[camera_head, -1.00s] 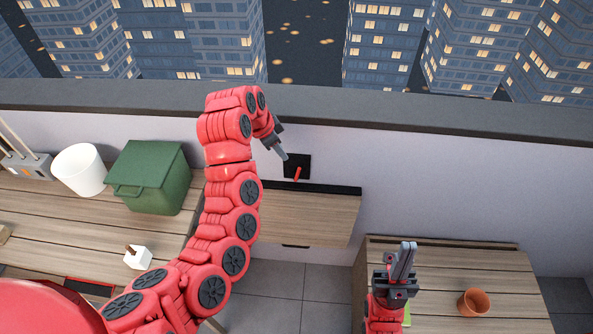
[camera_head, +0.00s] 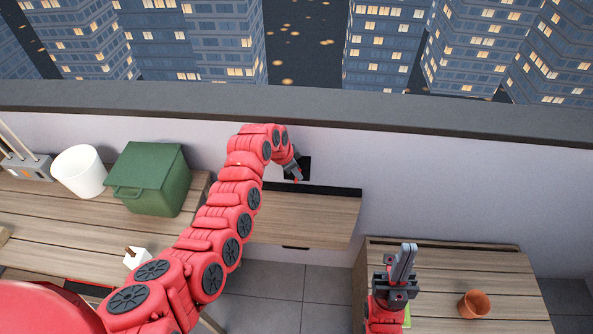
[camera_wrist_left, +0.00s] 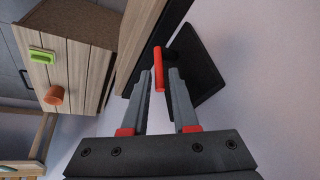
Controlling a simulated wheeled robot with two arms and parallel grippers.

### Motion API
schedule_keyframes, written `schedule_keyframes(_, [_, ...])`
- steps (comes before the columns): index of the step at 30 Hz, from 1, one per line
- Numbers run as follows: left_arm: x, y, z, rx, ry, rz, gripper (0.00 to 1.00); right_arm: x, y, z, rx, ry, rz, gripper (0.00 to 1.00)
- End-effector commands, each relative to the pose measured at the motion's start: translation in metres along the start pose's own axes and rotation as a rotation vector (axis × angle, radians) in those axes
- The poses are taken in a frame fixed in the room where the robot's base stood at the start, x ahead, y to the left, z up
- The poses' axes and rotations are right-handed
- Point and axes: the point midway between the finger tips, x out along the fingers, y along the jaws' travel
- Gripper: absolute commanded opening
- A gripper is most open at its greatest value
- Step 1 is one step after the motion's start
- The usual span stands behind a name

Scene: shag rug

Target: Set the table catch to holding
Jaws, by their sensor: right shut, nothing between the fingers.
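The table catch is a red lever (camera_wrist_left: 158,68) on a black plate (camera_wrist_left: 200,68) fixed to the pale wall. In the head view the plate (camera_head: 306,166) sits just above the wooden wall table (camera_head: 305,218), which stands out flat from the wall. My left gripper (camera_wrist_left: 160,77) is open at the catch, with its two fingertips on either side of the red lever. I cannot tell whether either finger touches it. In the head view my left gripper (camera_head: 297,177) hides most of the lever. My right gripper (camera_head: 407,250) is shut and empty, above the right-hand wooden surface.
A terracotta pot (camera_head: 474,303) stands on the right-hand wooden surface (camera_head: 450,270), near a partly hidden green item (camera_head: 407,316).

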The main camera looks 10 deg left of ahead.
Motion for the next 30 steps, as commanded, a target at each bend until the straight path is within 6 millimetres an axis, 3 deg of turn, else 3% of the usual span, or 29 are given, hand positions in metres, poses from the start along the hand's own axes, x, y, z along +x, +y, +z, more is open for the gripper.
schedule_keyframes(15, [0.0099,0.0005,0.0011,-0.003,0.0,0.001,0.27,0.0018,0.0001,-0.0003,0.0,0.0,0.0,0.0])
schedule_keyframes(20, [0.0098,0.0004,0.0012,-0.003,0.0,0.001,0.0,0.0019,0.0001,-0.0003,0.0,0.0,0.0,0.0])
schedule_keyframes(30, [0.0127,0.0001,0.0034,-0.009,0.011,0.007,0.0,-0.0048,-0.0002,0.0008,0.0,0.0,0.0,0.0])
